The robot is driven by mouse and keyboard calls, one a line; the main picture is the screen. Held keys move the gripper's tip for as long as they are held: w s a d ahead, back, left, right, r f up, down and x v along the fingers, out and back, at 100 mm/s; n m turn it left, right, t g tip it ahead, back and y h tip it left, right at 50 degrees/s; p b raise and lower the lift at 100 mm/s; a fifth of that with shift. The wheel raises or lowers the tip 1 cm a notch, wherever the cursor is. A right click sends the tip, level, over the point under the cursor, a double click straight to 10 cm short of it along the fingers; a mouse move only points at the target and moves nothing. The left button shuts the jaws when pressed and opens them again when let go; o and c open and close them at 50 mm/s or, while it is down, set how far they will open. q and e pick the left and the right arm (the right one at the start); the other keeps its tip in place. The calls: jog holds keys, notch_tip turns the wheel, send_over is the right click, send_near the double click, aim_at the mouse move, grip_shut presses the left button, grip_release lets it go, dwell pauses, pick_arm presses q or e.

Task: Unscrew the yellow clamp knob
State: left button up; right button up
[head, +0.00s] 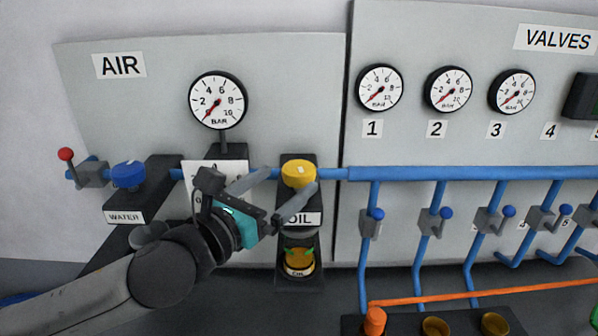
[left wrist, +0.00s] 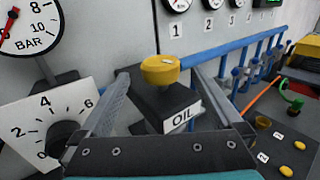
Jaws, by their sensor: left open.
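The yellow knob (head: 299,173) sits on top of a dark block labelled OIL on the grey AIR panel. It also shows in the left wrist view (left wrist: 160,69), upright, with a small pale mark on top. My left gripper (head: 292,179) is open, its two grey fingers reaching toward the knob from the lower left. In the left wrist view the knob shows between the fingertips, with gaps on both sides. I cannot tell whether either finger touches it. My right gripper is not in view.
A blue knob (head: 128,174) on the WATER block and a white dial plate (left wrist: 52,124) stand left of my gripper. A pressure gauge (head: 217,100) is above. A blue pipe (head: 450,173) with several valves runs right. A yellow-green OIL container (head: 299,262) is below.

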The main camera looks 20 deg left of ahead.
aim_at(310, 179)
pick_arm(q)
jog(key=shift+p+x, duration=0.35)
jog(key=shift+x, duration=2.35)
jog(key=shift+c, duration=0.2)
jog(key=c, duration=1.3)
jog(key=shift+d+r+n+t+y+p, duration=0.1)
jog(key=shift+n+t+y+p, duration=0.3)
jog(key=shift+n+y+p, duration=1.35)
jog(key=n+y+p, duration=0.2)
jog(key=y, duration=0.2)
jog(key=n+g+y+p, duration=0.1)
jog(key=n+y+p, duration=0.1)
jog(key=y, duration=0.3)
jog(key=shift+n+p, duration=0.35)
jog(key=n+g+y+p, duration=0.1)
jog(key=n+g+y, duration=0.1)
jog(key=y, duration=0.1)
jog(key=shift+n+y+p, duration=0.3)
jog(key=shift+y, duration=0.05)
jog(key=shift+n+g+y+p, duration=0.35)
jog(key=shift+n+g+y, duration=1.15)
jog(key=shift+g+y, duration=0.25)
jog(key=shift+f+n+g+y, duration=0.2)
jog(key=shift+n+g+y, duration=0.1)
jog(key=shift+g, duration=0.15)
